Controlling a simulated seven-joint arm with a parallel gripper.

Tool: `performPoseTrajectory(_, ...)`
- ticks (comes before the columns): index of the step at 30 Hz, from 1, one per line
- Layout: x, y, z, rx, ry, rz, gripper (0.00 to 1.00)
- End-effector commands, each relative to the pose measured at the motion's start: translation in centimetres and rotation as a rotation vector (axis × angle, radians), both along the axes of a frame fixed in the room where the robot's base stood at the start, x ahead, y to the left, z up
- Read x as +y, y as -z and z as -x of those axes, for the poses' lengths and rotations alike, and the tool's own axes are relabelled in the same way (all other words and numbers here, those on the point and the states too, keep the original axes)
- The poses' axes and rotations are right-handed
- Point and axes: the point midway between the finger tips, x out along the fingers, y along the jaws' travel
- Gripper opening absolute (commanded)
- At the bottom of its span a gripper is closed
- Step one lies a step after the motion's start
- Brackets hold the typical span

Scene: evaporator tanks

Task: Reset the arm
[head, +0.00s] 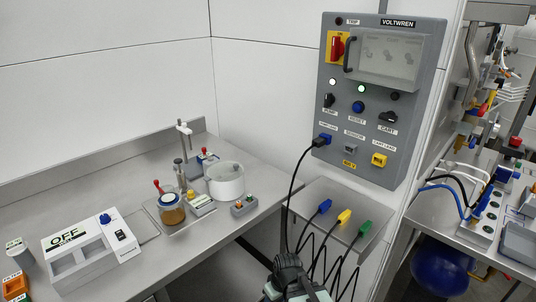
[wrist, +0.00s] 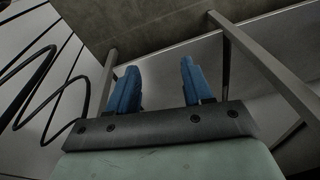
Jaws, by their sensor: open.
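My gripper (wrist: 158,80) shows in the wrist view with its two blue fingers apart and nothing between them. Beyond the fingers are grey surfaces and metal bars; I cannot tell how near they are. In the head view part of my arm (head: 290,280) stands at the bottom edge, in front of the small grey shelf; the fingers cannot be made out there.
Black cables hang in loops at the left of the wrist view. Blue, yellow (head: 344,216) and green (head: 365,227) plugs sit on the shelf. A steel bench (head: 190,250) is left.

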Motion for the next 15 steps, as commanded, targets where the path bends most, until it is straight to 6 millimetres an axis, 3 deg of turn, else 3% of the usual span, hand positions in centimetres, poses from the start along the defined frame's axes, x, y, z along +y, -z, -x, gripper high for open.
performPoseTrajectory(3, -1.9, 3.2, 1.9, 0.069, 0.058, 0.024, 0.50)
performPoseTrajectory(15, -7.4, 12.2, 9.4, 0.284, 0.246, 0.108, 0.50)
